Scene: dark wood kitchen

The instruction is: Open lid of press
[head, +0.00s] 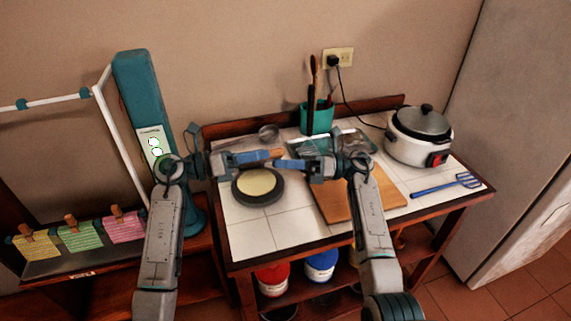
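A round dark pan-like base (258,203) with a pale yellow disc (257,183) on it sits at the left of the tiled counter. It may be the press, but I cannot tell its lid or hinge for sure. My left gripper (270,156) is over its far edge, pointing right. My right gripper (274,164) points left towards it, and the blue fingertips nearly meet. A small tan piece shows by the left fingertips; I cannot tell if it is held. Whether either gripper is open is too small to tell.
A wooden cutting board (335,205) lies under my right arm. Behind stand a teal utensil holder (317,119) and a small metal bowl (268,132). A rice cooker (418,138) and blue spatula (447,184) are at right. Front left tiles are clear.

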